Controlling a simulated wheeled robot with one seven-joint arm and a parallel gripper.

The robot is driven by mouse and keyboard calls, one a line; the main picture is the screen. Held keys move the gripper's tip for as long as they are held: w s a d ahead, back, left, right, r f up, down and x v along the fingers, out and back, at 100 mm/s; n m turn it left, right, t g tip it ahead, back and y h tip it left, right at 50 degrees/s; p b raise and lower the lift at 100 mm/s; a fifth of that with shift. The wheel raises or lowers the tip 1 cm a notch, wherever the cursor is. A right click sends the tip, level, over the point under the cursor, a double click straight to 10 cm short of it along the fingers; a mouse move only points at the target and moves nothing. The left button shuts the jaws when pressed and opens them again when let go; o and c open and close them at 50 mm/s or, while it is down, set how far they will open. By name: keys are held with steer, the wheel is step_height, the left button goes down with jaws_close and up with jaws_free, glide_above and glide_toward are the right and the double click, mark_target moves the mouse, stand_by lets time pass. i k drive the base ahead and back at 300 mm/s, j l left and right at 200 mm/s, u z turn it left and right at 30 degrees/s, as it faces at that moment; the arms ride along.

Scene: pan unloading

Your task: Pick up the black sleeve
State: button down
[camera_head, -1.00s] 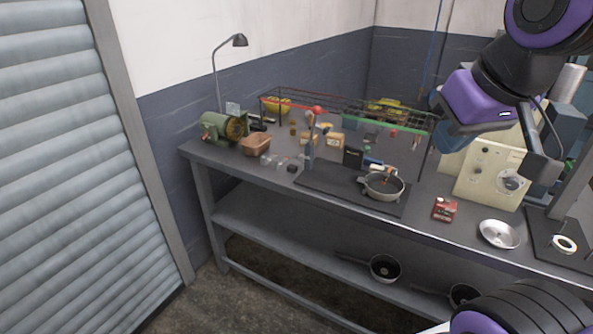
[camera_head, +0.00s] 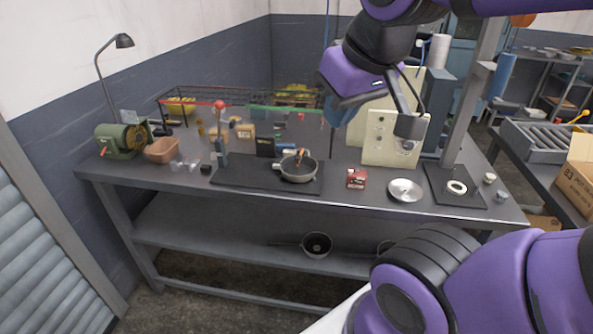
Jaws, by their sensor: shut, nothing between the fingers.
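I cannot pick out the black sleeve for certain. A small dark piece (camera_head: 206,169) lies at the left end of the black mat, and an upright black box (camera_head: 265,146) stands behind the pan. A grey pan (camera_head: 299,170) sits on the mat with a brown-orange item and perhaps other small things in it, too small to tell. My gripper (camera_head: 409,126) is shut and empty. It hangs high at the upper right, in front of the cream machine in the picture, apart from the pan and the mat.
The workbench (camera_head: 130,181) also holds a green motor (camera_head: 121,140), a brown basket (camera_head: 162,150), a wire rack (camera_head: 240,99), a red box (camera_head: 356,179), a metal dish (camera_head: 405,190) and a cream machine (camera_head: 388,138). A pan (camera_head: 317,244) is on the lower shelf.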

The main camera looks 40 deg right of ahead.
mark_target(206, 169)
steer(key=i+j+z, duration=0.4)
steer(key=i+j, duration=0.55)
steer(key=i, duration=0.1)
